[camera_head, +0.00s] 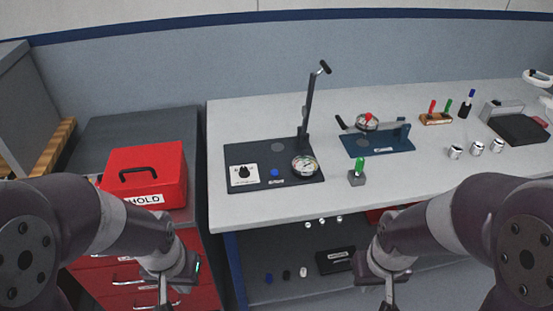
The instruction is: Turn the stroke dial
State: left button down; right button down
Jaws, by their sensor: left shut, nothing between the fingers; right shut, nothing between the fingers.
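A black knob (243,171) sits on a white marked plate at the left end of a dark press base (235,155) on the bench; it looks like the stroke dial, but the markings are too small to read. A round gauge (304,166) with a white face sits at the base's right side, and a blue button (275,172) lies between them. My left gripper (164,296) is shut and empty in front of the red drawers, below and left of the knob. My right gripper (388,300) is shut and empty in front of the bench, below and right of the base.
The press post (308,105) with a lever rises from the base's back. A blue fixture (380,143), a green-topped block (357,175) and several metal housings (477,148) stand to the right. The bench's front strip is clear.

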aim_at(244, 172)
jog(key=i+l+z, duration=0.1)
jog(key=i+l, duration=0.3)
jog(key=i, duration=0.15)
jog(key=i+l+z, duration=0.15)
jog(key=i+l, duration=0.15)
jog(key=i, duration=0.2)
